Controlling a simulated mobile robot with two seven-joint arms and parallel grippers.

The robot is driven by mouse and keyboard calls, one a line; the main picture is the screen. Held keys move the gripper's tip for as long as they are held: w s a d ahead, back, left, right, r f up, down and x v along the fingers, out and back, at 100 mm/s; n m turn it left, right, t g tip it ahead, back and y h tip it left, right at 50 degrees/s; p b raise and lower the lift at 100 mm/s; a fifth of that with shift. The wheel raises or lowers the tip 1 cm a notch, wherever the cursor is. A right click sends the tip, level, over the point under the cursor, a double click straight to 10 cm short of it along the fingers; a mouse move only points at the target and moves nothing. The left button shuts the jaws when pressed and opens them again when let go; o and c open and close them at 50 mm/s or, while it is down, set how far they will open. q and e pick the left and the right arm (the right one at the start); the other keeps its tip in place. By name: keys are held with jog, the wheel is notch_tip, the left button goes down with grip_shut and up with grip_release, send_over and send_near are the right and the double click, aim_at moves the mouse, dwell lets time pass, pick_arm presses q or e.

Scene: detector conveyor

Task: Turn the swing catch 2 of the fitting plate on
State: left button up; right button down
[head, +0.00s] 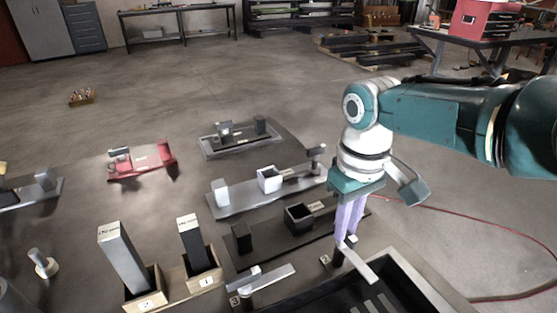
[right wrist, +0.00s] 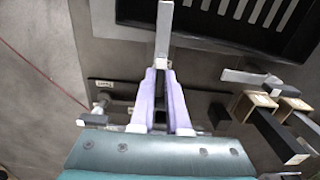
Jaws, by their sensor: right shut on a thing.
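Swing catch 2 (head: 360,266) is a light grey bar beside a small "2" label, at the left edge of the black slotted tray. It points toward the lower right in the head view. My right gripper (head: 344,240) stands over its upper end, its lavender fingers shut on it. In the right wrist view the catch bar (right wrist: 164,30) extends away from the fingertips (right wrist: 161,70). The fingers hide its gripped end and pivot. Another swing catch (head: 262,281) lies to the left on the dark fitting plate (head: 310,278). My left gripper is out of view.
The black slotted tray (head: 430,284) lies right of the catch. Two wooden boxes (head: 203,276) with tall grey blocks stand left. Dark and grey plates with blocks (head: 233,204) lie behind. A red cable (head: 490,228) runs over the floor at right.

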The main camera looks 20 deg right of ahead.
dwell(0.3)
jog(key=c, duration=0.9)
grip_release()
notch_tip(320, 180, up, 10)
jog(key=p, duration=0.4)
jog(key=shift+p, duration=0.3)
